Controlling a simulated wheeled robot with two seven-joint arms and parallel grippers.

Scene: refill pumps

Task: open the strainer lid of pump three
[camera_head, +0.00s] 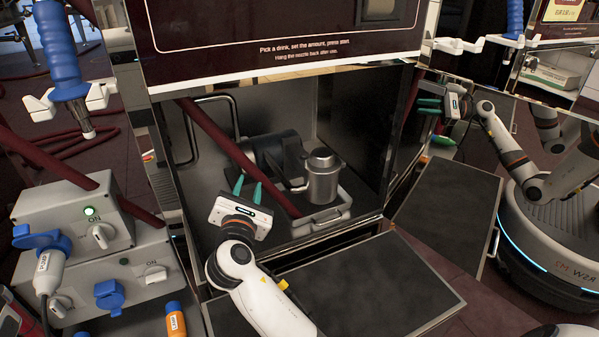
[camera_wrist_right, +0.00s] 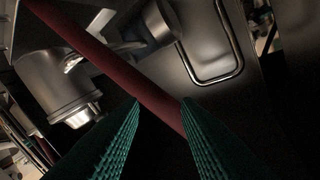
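A pump (camera_head: 272,155) stands inside the open cabinet, with a grey metal strainer pot (camera_head: 322,184) at its right side. The strainer lid (camera_head: 320,157) sits on top of the pot. I see no number on the pump. My right gripper (camera_head: 247,188) is at the cabinet opening, left of and nearer than the pot, with its green fingers apart and empty. In the right wrist view the pot (camera_wrist_right: 48,88) is at the left, seemingly upside down, beyond the fingers (camera_wrist_right: 160,108) and apart from them. My left gripper is not in view.
A dark red hose (camera_head: 228,147) crosses the cabinet diagonally; it also passes beyond my fingertips in the right wrist view (camera_wrist_right: 110,58). A metal handle (camera_head: 322,222) is low in front of the pot. Grey switch boxes (camera_head: 70,215) stand left. A dark panel (camera_head: 385,285) lies below the opening.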

